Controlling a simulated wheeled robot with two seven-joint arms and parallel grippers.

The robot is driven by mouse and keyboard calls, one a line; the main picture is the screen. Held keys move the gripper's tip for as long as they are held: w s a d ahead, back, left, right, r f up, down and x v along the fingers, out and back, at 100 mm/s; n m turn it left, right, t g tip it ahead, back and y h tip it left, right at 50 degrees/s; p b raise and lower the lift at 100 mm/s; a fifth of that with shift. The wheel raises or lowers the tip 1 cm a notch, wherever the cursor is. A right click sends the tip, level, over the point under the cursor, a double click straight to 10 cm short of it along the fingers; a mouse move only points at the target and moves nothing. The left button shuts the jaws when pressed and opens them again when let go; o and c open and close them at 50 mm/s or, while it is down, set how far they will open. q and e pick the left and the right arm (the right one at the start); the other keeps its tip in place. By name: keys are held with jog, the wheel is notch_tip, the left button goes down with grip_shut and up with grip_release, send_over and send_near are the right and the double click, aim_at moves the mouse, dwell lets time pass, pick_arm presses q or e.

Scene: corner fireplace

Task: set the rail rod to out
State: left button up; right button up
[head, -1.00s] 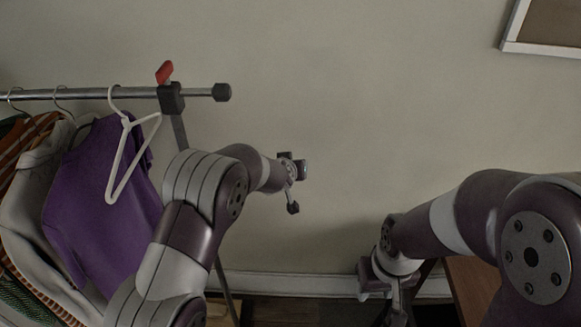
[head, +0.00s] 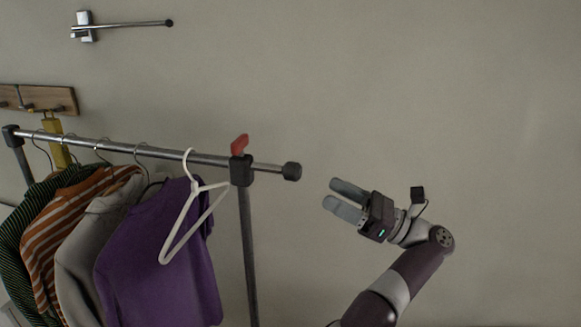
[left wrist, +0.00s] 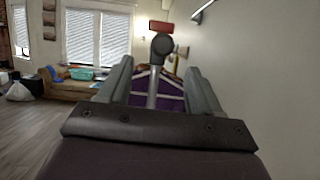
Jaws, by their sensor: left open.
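The rail rod (head: 267,167) is a thin metal bar sticking out to the right of the clothes rail's black clamp (head: 241,171), with a dark end cap (head: 291,171). A red lever (head: 239,144) stands up on the clamp. My left gripper (head: 332,194) is open and empty, to the right of the end cap and slightly lower, its fingers pointing at it with a gap. My right gripper is out of view.
A white hanger (head: 193,222) and several garments, including a purple shirt (head: 160,265), hang on the rail left of the clamp. A wall-mounted rod (head: 135,26) and a wooden hook board (head: 40,99) are on the wall. The wall right of the rail is bare.

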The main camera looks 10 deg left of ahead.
aim_at(283, 163)
pick_arm(q)
jog(key=b+x, duration=0.4)
jog(key=x, duration=0.1)
jog(key=b+x, duration=0.3)
jog(key=shift+w+d+r, duration=0.1)
jog(key=shift+d+r, duration=0.05)
jog(key=shift+r, duration=0.15)
jog(key=p+x, duration=0.3)
jog(key=p, duration=0.1)
jog(key=shift+a+r+p, duration=0.25)
jog(key=shift+r+p, duration=0.1)
jog(key=shift+r, duration=0.05)
jog(key=shift+a+f+p, duration=0.1)
jog(key=shift+a+p, duration=0.35)
jog(key=shift+p, duration=0.15)
jog(key=shift+a+f, duration=0.1)
jog(key=shift+f, duration=0.05)
